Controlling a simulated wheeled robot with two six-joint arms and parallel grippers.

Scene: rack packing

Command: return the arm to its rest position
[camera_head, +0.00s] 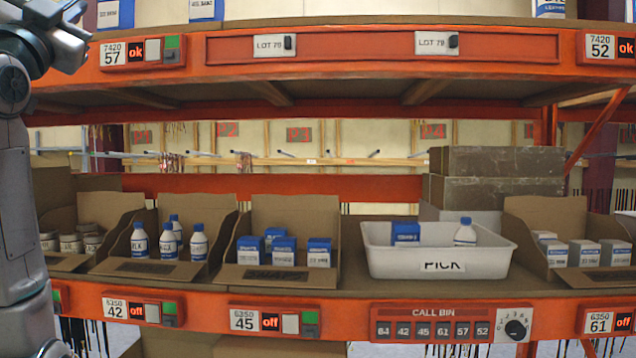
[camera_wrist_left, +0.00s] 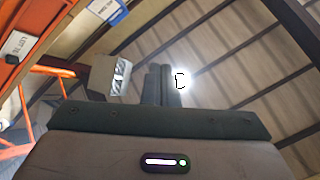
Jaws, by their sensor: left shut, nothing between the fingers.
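My left arm (camera_head: 18,210) rises along the left edge of the head view, in front of the shelf rack, and bends at the top left corner. In the left wrist view my left gripper (camera_wrist_left: 163,69) has its fingers together, with nothing held between them. It points up toward the ceiling beams and a bright lamp. My right arm and gripper are in neither view.
The upper shelf beam (camera_head: 350,48) runs close beside my left arm.

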